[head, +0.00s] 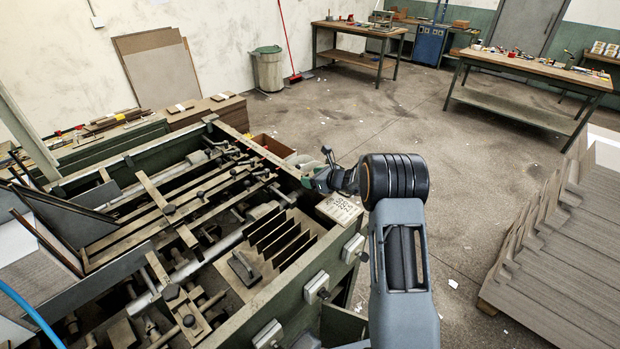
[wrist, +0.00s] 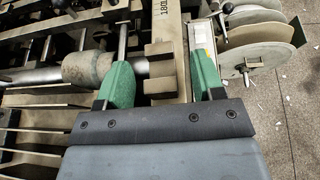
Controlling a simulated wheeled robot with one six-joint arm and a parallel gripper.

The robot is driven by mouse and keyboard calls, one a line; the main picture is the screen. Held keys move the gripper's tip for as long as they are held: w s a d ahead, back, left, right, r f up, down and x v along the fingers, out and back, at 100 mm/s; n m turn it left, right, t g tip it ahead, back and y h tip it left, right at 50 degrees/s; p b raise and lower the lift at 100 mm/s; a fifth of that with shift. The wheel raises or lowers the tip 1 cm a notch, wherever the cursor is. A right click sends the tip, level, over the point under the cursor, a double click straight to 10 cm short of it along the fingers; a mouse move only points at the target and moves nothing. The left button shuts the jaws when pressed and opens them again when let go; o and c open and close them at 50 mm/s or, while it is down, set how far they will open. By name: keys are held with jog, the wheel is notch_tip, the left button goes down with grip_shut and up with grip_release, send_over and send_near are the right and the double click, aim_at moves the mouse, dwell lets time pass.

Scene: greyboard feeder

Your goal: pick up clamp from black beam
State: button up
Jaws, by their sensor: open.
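My gripper (wrist: 162,80) is open in the wrist view, its two green fingers apart. A stepped tan metal block (wrist: 160,70) shows between the fingers, on or beside an upright beam (wrist: 168,20) with markings. I cannot tell whether they touch it. In the head view my gripper (head: 318,180) is small and dark green, at the right edge of the machine (head: 310,275). Several long beams (head: 150,222) with small dark knobbed fittings (head: 169,208) lie across the machine. I cannot tell which fitting is the clamp or which beam is the black one.
In the wrist view, a grey roller (wrist: 90,68) lies left of the fingers and round discs (wrist: 255,55) stand right. In the head view, a board stack (head: 560,240) stands right, workbenches (head: 530,70) are at the back, and the floor (head: 480,170) between is open.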

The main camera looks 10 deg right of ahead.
jog(key=shift+c, duration=0.3)
jog(key=c, duration=1)
grip_shut()
jog(key=shift+r, duration=0.1)
